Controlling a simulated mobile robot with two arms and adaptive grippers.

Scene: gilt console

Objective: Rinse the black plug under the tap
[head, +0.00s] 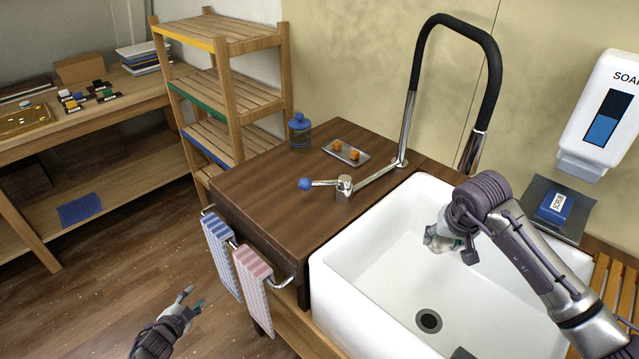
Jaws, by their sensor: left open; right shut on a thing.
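The tap (487,49) is a black arch with steel ends, and its spout points down over the white sink (349,253). Its lever ends in a blue knob (305,184) over the wooden counter. My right gripper (436,240) is inside the sink, below the spout, and is shut on the black plug. The plug is mostly hidden by the gripper and wrist, so its outline is unclear. I cannot make out a clear water stream. My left gripper (192,300) is open and empty, low over the floor at the left, away from the counter.
The drain (429,321) lies open in the sink floor. A soap dispenser (604,112) and a blue scrub box (554,207) are at the right.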

